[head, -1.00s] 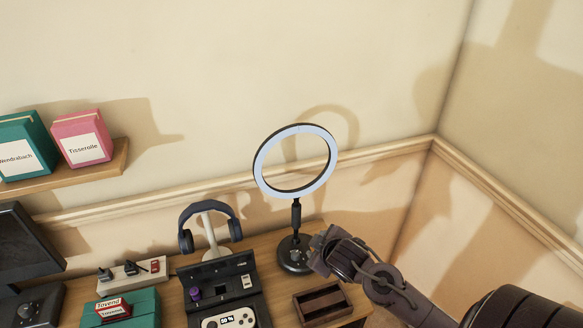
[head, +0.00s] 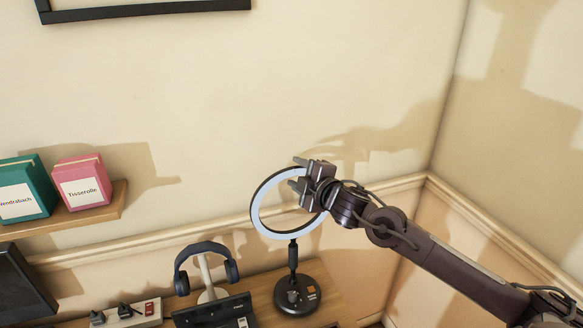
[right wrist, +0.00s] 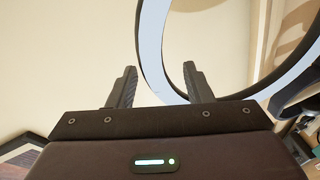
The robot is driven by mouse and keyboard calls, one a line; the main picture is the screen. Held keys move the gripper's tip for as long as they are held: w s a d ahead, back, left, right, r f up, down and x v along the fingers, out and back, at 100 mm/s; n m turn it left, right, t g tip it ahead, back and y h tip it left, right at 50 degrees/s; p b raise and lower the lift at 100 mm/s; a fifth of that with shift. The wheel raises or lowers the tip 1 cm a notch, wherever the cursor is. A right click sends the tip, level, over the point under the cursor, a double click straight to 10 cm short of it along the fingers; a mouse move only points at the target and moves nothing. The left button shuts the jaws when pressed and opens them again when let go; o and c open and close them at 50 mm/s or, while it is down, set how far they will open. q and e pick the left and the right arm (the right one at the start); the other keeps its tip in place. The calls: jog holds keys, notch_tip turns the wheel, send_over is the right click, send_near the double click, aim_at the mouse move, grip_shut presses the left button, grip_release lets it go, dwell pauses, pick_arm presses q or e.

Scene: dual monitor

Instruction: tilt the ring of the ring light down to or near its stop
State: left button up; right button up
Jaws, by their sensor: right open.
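The ring light stands upright on its round black base (head: 297,296) with a short black stem. Its ring (head: 257,212), white-faced with a dark rim, faces forward and leans only a little. My right gripper (head: 297,173) is at the ring's upper right, its open fingers pointing left across the band and hiding part of it. In the right wrist view the ring (right wrist: 152,45) shows large between and behind the two spread fingers (right wrist: 160,82). I cannot tell whether a finger touches it. My left gripper is not in view.
Headphones (head: 205,262) on a stand are left of the ring light. A power strip (head: 128,314) and a dark monitor (head: 22,285) are farther left. A shelf (head: 110,208) holds a green box and a pink box. The wall is behind the ring, with a corner at right.

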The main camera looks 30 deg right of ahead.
jog(key=shift+w+f+p, duration=0.15)
jog(key=shift+w+p, duration=0.05)
jog(key=shift+w, duration=0.6)
jog(key=shift+w+f+p, duration=0.1)
jog(key=shift+w+p, duration=0.1)
jog(key=shift+w, duration=0.55)
grip_shut()
